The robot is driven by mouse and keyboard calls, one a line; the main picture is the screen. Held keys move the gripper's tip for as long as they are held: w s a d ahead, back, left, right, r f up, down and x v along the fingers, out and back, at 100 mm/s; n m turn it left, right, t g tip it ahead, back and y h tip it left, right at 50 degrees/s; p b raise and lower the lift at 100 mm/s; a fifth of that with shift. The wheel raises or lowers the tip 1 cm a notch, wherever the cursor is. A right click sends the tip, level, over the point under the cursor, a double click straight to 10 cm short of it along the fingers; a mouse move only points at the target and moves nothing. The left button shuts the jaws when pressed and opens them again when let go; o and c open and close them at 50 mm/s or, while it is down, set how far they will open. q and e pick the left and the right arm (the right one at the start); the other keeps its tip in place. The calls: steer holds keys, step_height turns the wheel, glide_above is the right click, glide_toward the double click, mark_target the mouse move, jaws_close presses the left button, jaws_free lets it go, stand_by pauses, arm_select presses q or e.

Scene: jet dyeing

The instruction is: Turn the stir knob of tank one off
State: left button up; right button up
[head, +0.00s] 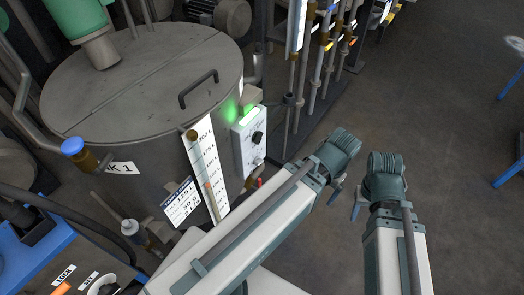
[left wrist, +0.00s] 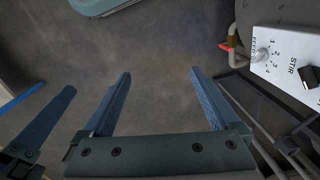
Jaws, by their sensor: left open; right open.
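Tank one (head: 140,105) is a large grey lidded vessel in the head view, with a partly visible label ending in "K 1". A white control box (head: 239,152) is on its right side under a glowing green light. Its black stir knob (head: 257,137) also shows beside the "STIR" lettering at the right edge of the left wrist view (left wrist: 310,77); I cannot tell its setting. My left gripper (left wrist: 160,73) is open and empty, apart from the box, which lies to its right. My right gripper (head: 357,205) is open beside it, farther right in the head view, touching no knob.
A paler dial (left wrist: 262,55) with a numbered scale is next to the stir knob. A red-handled valve (left wrist: 228,46) is near the box. Vertical pipes (head: 318,80) stand behind it. A long white gauge strip (head: 205,165) runs down the tank. Floor on the right is largely clear.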

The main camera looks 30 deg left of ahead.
arm_select(q)
steer(key=w+a+f+n+b, duration=0.1)
steer(key=w+a+f+b, duration=0.15)
steer(key=f+b, duration=0.8)
steer(key=w+a+f+b, duration=0.1)
steer(key=a+f+b, duration=0.3)
steer(key=f+b, duration=0.6)
steer(key=m+t+y+b, duration=0.1)
steer(key=m+y+b, duration=0.7)
steer(key=y, duration=0.9)
glide_toward(258, 137)
steer(key=a+m+p, duration=0.1)
steer(key=a, duration=0.7)
steer(key=shift+w+f, duration=0.2)
steer(key=shift+f, duration=0.1)
steer(key=c, duration=1.4)
